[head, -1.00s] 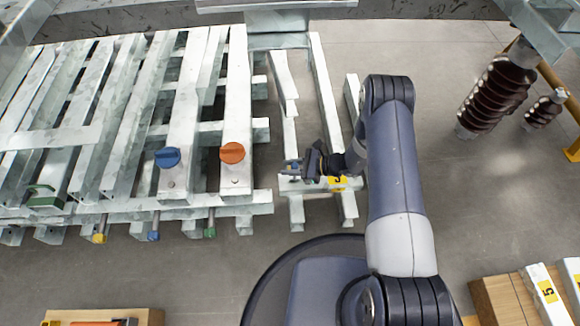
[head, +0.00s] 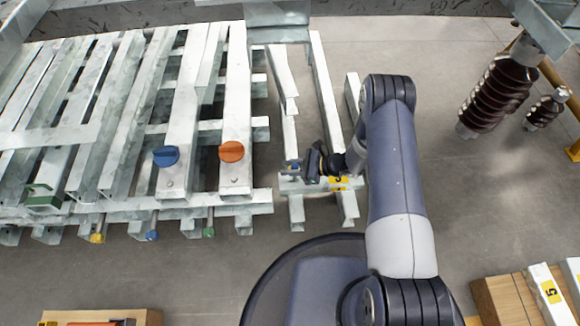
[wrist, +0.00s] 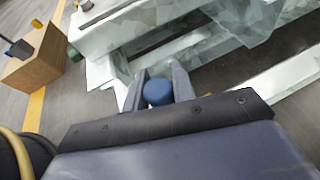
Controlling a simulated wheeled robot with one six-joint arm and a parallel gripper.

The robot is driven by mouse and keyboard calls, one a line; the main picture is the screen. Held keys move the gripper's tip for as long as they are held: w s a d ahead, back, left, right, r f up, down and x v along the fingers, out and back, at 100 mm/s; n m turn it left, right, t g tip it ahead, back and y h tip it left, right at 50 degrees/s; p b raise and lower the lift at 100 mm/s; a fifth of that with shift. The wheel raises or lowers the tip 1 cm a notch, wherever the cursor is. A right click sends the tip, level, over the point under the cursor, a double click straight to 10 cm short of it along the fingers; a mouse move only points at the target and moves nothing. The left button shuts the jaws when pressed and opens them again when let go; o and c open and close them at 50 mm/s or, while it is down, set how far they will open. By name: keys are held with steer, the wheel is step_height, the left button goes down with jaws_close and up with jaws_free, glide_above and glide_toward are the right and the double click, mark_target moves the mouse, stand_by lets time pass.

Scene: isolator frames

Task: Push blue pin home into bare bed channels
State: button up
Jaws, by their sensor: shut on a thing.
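My gripper (head: 303,168) is low over the front end of the bare bed channels (head: 292,188), right of the rack of pale beams. In the wrist view its two fingers (wrist: 158,85) are shut on the round blue head of the blue pin (wrist: 158,93). A small bit of blue also shows at the fingertips in the head view. The pin's shank is hidden, so I cannot tell how deep it sits in the channels.
Blue (head: 166,156) and orange (head: 232,151) knobs stand on beams at the left. Yellow (head: 98,238), another blue (head: 152,235) and green (head: 208,232) pin ends stick out of the front rail. Brown insulators (head: 496,97) are at the right. Floor between is clear.

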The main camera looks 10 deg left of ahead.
steer(key=shift+f+b, duration=0.7)
steer(key=shift+f, duration=0.15)
steer(key=shift+f, duration=2)
steer(key=o, duration=1.1)
steer(key=p+v, duration=0.3)
steer(key=v, duration=0.7)
steer(key=shift+r+p, duration=0.1)
steer(key=shift+p, duration=0.25)
steer(key=shift+d, duration=0.35)
